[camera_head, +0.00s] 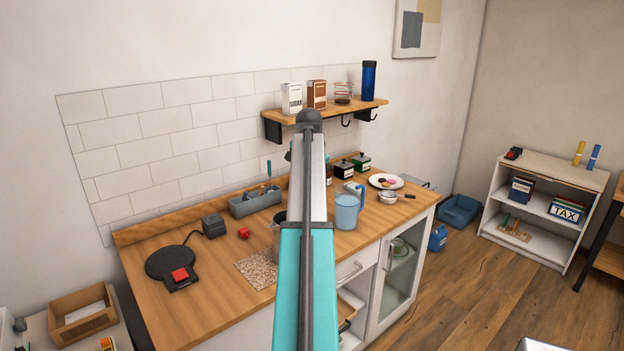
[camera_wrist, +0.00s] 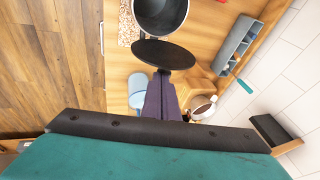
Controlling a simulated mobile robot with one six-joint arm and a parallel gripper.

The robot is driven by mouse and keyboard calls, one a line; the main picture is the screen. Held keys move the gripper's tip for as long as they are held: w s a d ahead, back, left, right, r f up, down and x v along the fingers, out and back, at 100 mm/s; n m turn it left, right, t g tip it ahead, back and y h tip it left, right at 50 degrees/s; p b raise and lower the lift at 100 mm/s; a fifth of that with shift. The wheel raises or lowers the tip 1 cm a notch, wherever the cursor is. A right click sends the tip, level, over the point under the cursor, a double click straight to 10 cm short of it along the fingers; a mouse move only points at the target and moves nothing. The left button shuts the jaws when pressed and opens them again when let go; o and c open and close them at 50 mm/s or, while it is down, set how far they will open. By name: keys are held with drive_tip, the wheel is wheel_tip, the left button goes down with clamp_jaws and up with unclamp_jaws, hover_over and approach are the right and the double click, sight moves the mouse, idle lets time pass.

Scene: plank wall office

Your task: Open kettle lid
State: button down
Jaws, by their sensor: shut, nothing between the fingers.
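The kettle (camera_wrist: 162,18) shows at the top of the wrist view as a grey metal vessel with its mouth open and a dark inside. Its lid (camera_wrist: 163,54), a dark round disc, stands raised off the mouth at the near rim. My gripper (camera_wrist: 160,78) shows as dark purple-grey fingers, shut and empty, just below the lid in the picture. I cannot tell whether the fingertips touch the lid. In the head view my arm hides most of the kettle (camera_head: 276,227), and only a strip of its side shows. The gripper is hidden there.
The kettle is near a speckled mat (camera_head: 256,268) on the wooden counter. A blue jug (camera_head: 347,209) stands to the right. A black round base (camera_head: 172,262) and a grey tool caddy (camera_head: 255,200) are to the left. A shelf (camera_head: 340,108) hangs above.

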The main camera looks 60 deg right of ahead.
drive_tip(key=shift+f, duration=0.1)
drive_tip(key=v, duration=1.4)
drive_tip(key=shift+b, duration=0.35)
drive_tip(key=shift+r, duration=0.25)
idle(0.3)
